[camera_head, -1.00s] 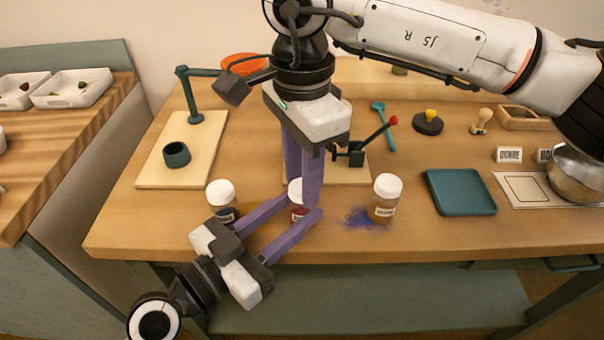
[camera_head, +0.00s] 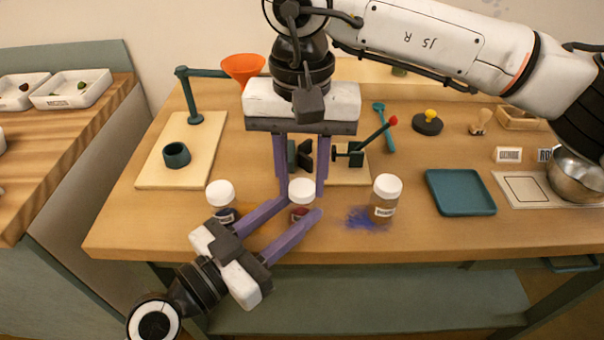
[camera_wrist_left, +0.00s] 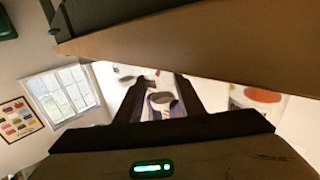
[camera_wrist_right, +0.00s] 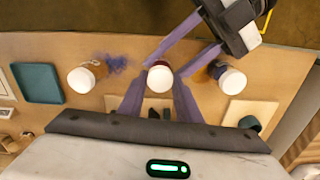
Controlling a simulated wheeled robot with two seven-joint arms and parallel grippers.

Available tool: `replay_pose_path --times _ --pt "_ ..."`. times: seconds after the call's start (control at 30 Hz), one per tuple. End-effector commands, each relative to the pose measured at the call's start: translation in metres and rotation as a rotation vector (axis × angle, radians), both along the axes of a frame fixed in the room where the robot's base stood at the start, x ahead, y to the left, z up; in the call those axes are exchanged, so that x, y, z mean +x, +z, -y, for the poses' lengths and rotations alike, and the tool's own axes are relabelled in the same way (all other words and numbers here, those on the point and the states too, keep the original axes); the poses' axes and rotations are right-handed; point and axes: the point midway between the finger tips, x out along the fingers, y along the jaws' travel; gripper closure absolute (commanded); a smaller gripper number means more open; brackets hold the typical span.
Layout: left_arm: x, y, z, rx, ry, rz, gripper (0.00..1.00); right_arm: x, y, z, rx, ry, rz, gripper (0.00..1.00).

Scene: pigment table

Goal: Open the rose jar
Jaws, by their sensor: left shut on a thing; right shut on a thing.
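The middle jar (camera_head: 300,214), with dark red contents and a white lid (camera_head: 301,190), stands upright near the table's front edge. Its label is too small to read; by color I take it as the rose jar. My left gripper (camera_head: 303,207) comes in low from the front left and is shut on the jar's body. My right gripper (camera_head: 302,194) points down from above, its fingers on either side of the lid, shut on it. In the right wrist view the lid (camera_wrist_right: 160,80) sits between the fingertips. I cannot tell whether the lid is loose.
A dark-filled jar (camera_head: 221,199) stands close left, beside my left gripper. A brown-filled jar (camera_head: 385,200) stands right, near spilled blue powder (camera_head: 362,217). A teal tray (camera_head: 460,192) lies farther right. Behind are a stand with an orange funnel (camera_head: 243,67) and a red-knobbed lever press (camera_head: 357,155).

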Motion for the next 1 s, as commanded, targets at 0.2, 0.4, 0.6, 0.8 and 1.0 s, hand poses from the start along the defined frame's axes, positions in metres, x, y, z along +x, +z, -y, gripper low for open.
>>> replay_pose_path --times 0.2,0.4,0.6,0.8,1.0 --pt "0.0 0.0 0.0 0.0 0.0 0.0 1.0 0.0 0.001 0.0 0.0 -0.001 0.0 0.96" --pt "0.0 0.0 0.0 0.0 0.0 0.0 1.0 0.0 0.007 0.0 0.0 -0.001 0.001 0.96" --pt "0.0 0.0 0.0 0.0 0.0 0.0 1.0 0.0 0.014 0.0 0.0 -0.001 0.0 0.96" --pt "0.0 0.0 0.0 0.0 0.0 0.0 1.0 0.0 0.021 0.0 0.001 -0.001 0.0 0.96" --pt "0.0 0.0 0.0 0.0 0.0 0.0 1.0 0.0 0.022 0.0 0.0 -0.001 0.0 0.96"
